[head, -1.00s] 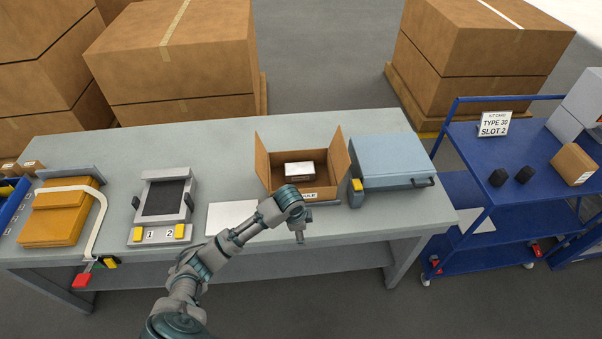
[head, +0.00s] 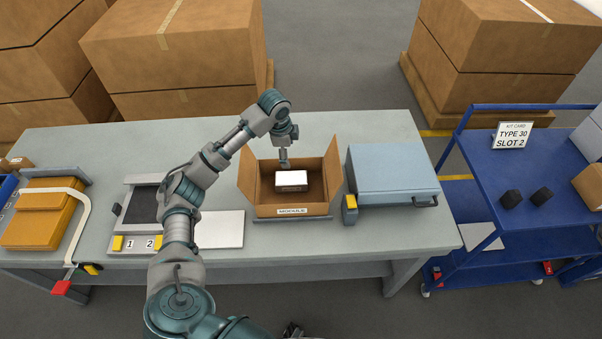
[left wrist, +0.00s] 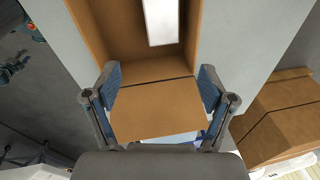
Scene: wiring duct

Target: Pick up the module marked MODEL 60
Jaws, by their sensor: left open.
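The module (head: 291,180) is a small block with a white top, lying in an open cardboard box (head: 265,199) on the table. The box front carries a MODULE label; no MODEL 60 marking is legible. My left gripper (head: 284,163) is above the back part of the box, just behind the module. In the left wrist view my left gripper (left wrist: 160,88) is open, its fingers apart with a cardboard flap (left wrist: 155,110) seen between them. The module's white top (left wrist: 161,22) shows beyond the fingers, inside the box.
A blue-grey case (head: 392,173) stands right of the box. A white plate (head: 220,230) and a numbered fixture (head: 139,243) are to its left, and an orange case (head: 40,220) is farther left. A blue cart (head: 520,190) stands at the right.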

